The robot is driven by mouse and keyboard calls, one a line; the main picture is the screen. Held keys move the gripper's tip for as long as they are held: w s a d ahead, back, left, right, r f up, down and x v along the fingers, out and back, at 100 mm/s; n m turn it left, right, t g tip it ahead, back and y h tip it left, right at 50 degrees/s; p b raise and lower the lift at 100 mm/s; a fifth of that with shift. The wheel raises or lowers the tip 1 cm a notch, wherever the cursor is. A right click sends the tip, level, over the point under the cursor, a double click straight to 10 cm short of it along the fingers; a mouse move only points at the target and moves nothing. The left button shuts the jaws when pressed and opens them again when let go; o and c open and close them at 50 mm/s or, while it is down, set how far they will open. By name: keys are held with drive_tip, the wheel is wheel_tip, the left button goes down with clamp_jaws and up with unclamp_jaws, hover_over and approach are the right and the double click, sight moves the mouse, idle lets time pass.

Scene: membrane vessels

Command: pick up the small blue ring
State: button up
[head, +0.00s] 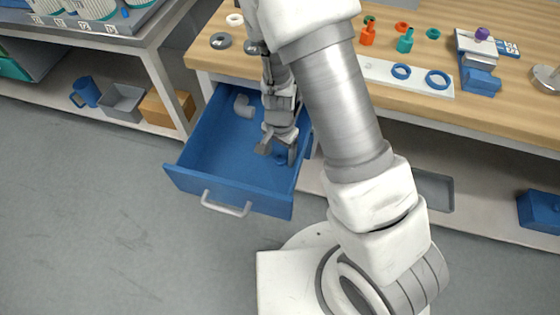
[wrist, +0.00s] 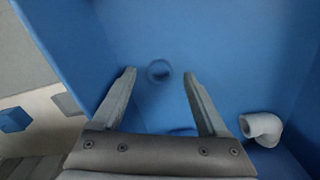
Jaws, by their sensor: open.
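A small blue ring (wrist: 160,80) lies on the floor of the open blue drawer (head: 205,180). In the wrist view it shows between the tips of my two fingers, beyond them. In the head view a blue round shape (head: 281,160) shows at my fingertips, partly hidden by them. My gripper (head: 278,151) is open and empty, reaching down into the drawer near its right wall; its fingers also show in the wrist view (wrist: 159,74). A second blue curved shape (wrist: 182,131) shows between the finger bases, mostly hidden by my gripper.
A grey-white pipe elbow (head: 244,106) lies at the drawer's back; it shows at right in the wrist view (wrist: 262,128). The drawer walls stand close around my gripper. On the worktop, a white plate (head: 420,83) bears two blue rings (head: 401,72) (head: 437,80).

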drive_tip(key=shift+f, duration=0.55)
clamp_jaws()
drive_tip(key=shift+r, duration=0.1)
wheel_tip(320, 180, up, 14)
drive_tip(key=p, duration=0.8)
drive_tip(key=shift+d, duration=0.1)
